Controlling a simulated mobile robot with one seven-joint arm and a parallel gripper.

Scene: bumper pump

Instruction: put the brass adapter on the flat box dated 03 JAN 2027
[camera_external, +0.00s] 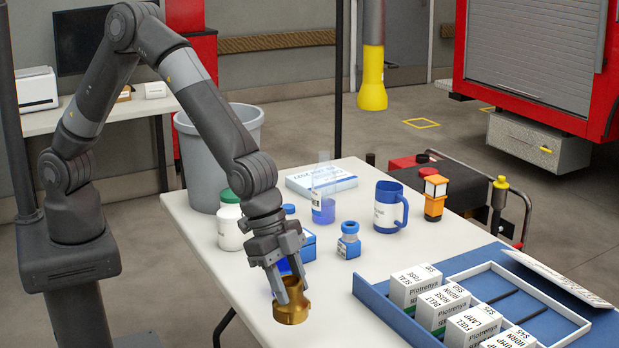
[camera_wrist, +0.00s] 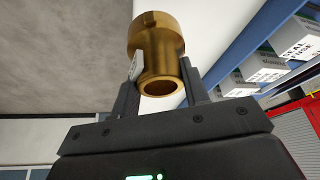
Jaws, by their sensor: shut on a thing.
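The brass adapter (camera_external: 291,306) is a short gold-coloured ring with a wider collar. My gripper (camera_external: 291,291) is shut on it near the front left edge of the white table; I cannot tell whether it touches the tabletop. In the wrist view the adapter (camera_wrist: 158,55) sits between both fingers (camera_wrist: 160,92), its open end facing the camera. A flat white and blue box (camera_external: 321,181) lies at the back of the table. Its printed lettering is too small to read with certainty, and a clear bottle partly covers it.
A clear bottle with blue liquid (camera_external: 323,208), a small blue jar (camera_external: 348,241), a blue mug (camera_external: 389,209), an orange lamp (camera_external: 435,196) and a white green-lidded jar (camera_external: 229,222) stand mid-table. A blue tray (camera_external: 395,318) with several labelled cartons fills the right. A grey bin (camera_external: 245,122) stands behind.

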